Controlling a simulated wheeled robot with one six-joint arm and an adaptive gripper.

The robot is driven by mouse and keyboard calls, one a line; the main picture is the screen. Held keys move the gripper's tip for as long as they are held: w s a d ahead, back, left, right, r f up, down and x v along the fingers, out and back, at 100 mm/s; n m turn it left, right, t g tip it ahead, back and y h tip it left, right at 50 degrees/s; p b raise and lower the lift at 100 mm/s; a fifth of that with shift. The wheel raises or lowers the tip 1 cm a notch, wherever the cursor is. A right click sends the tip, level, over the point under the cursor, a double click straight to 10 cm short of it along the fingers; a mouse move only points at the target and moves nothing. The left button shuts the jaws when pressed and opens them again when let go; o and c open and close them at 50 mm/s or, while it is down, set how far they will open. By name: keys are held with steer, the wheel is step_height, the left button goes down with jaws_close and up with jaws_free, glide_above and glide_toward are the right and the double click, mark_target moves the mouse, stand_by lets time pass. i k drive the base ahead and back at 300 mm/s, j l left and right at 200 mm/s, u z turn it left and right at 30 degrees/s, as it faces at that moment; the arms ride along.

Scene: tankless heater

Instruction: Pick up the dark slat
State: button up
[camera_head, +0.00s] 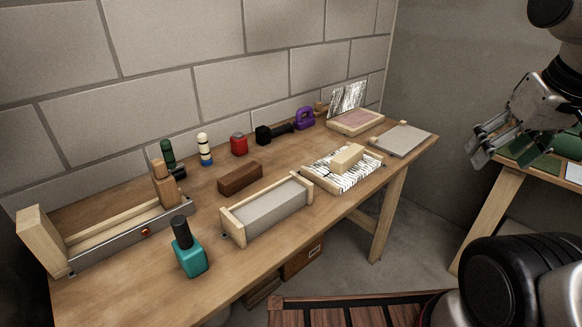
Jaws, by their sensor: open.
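A dark brown wooden block (240,178) lies flat on the workbench, behind a grey panel in a pale wooden frame; it is the closest match to a dark slat on the bench. Reddish-brown slats (328,318) with dark gaps also show low at the bottom edge, partly cut off; I cannot tell whether one is loose. My gripper (500,153) is open and empty at the upper right, beyond the bench's right end and far from the brown block.
The wooden workbench (125,291) runs along a block wall. A teal bottle (190,257), framed grey panel (266,209), striped tray (366,178) and red-topped container (239,145) stand around the brown block. A second table (490,206) with green items stands at right.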

mark_target(230, 184)
steer(key=i+l+u, duration=0.25)
steer(key=u, duration=0.2)
steer(key=i+l+u, duration=0.25)
steer(key=u, duration=0.2)
steer(key=i+l+u, duration=0.15)
steer(key=l+u, duration=0.35)
